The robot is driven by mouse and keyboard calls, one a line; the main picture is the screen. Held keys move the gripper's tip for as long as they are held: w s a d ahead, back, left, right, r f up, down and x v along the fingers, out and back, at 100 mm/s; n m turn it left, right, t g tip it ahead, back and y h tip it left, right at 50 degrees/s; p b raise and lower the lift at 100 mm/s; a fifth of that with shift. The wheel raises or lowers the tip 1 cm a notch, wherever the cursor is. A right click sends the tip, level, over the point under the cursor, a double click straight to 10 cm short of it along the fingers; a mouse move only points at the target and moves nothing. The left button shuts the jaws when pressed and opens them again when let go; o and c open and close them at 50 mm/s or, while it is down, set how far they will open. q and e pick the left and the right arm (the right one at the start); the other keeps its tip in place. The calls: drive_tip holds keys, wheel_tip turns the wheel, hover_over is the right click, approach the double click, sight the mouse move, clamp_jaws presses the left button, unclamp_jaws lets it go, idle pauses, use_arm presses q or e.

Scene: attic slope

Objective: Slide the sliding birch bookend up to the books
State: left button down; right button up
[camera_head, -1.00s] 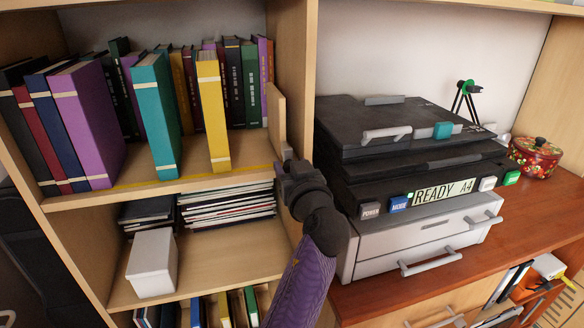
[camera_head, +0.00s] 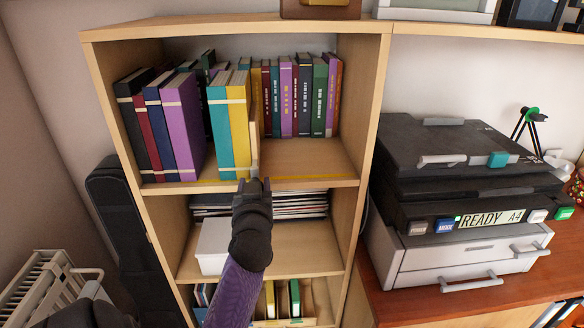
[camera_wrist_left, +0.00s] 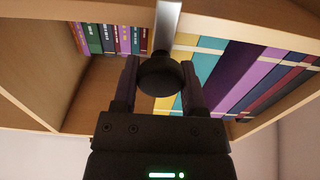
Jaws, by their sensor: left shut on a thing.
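The sliding birch bookend (camera_head: 254,150) is a thin upright pale board on the upper shelf, with its left side against or very close to the yellow book (camera_head: 238,125). The teal book (camera_head: 219,130) stands directly left of the yellow one, near the purple book (camera_head: 184,125). My left gripper (camera_head: 252,185) is at the shelf's front edge below the bookend. In the left wrist view its fingers (camera_wrist_left: 160,82) are shut around a dark round knob (camera_wrist_left: 158,75) at the end of a pale strip, the bookend's front edge. My right gripper is not in view.
A row of books (camera_head: 300,95) stands at the back right of the shelf. The shelf floor right of the bookend (camera_head: 305,160) is bare. Magazines (camera_head: 300,204) and a white box (camera_head: 213,245) sit on the shelf below. A printer (camera_head: 460,180) stands to the right.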

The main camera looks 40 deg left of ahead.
sight(232, 172)
use_arm(q)
drive_tip(key=shift+s+a+p, duration=0.65)
drive_tip(key=shift+s+a, duration=1)
drive_tip(key=shift+s, duration=0.25)
drive_tip(key=shift+c, duration=0.8)
unclamp_jaws()
